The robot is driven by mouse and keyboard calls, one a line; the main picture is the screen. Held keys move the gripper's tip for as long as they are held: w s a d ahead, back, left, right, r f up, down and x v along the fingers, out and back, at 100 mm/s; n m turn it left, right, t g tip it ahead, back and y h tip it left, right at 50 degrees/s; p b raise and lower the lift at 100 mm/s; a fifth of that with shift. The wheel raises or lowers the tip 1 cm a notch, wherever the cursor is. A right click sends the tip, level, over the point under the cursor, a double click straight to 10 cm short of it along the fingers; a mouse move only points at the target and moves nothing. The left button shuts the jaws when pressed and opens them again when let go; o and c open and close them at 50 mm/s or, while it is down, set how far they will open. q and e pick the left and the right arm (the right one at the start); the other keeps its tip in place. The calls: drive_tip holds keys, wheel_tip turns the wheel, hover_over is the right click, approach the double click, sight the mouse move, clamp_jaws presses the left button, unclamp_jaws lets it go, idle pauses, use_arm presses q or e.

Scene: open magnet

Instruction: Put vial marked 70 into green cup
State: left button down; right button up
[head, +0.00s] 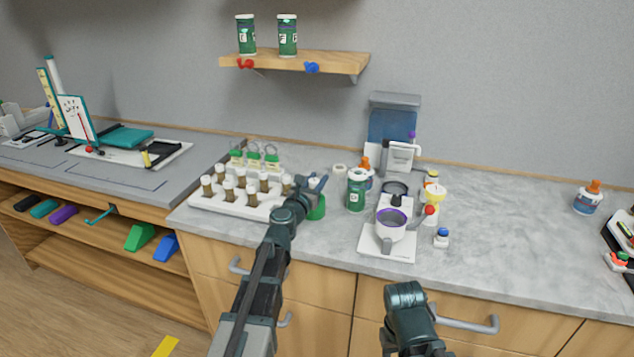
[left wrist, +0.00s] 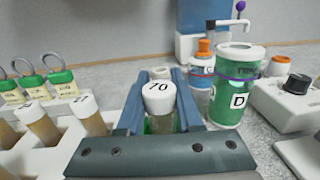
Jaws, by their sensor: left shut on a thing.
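The vial marked 70 (left wrist: 159,98), with a white cap, stands upright between the fingers of my left gripper (head: 316,184) in the left wrist view. The gripper is shut on it. In the head view a green cup (head: 317,209) shows just under and beside the left gripper, right of the white vial rack (head: 235,203). The gripper hides part of the cup. I cannot tell whether the vial's lower end is inside the cup. My right gripper is not in view; only part of that arm shows at the bottom.
A green lidded jar (head: 356,190) stands close right of the left gripper. Further right are a white device with a purple-rimmed bowl (head: 391,226) and small bottles. The right counter has free room.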

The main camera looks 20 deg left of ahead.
use_arm(q)
drive_tip(key=shift+f, duration=0.35)
drive_tip(key=c, duration=0.6)
unclamp_jaws()
drive_tip(key=shift+o, duration=0.2)
drive_tip(key=shift+r, duration=0.15)
drive_tip(key=shift+r, duration=0.2)
drive_tip(key=shift+s+r, duration=0.15)
drive_tip(key=s+a, duration=0.1)
drive_tip(key=s, duration=1)
drive_tip(key=shift+s+a, duration=0.2)
drive_tip(key=shift+s, duration=0.1)
drive_tip(key=shift+s+f, duration=0.1)
drive_tip(key=shift+f, duration=0.1)
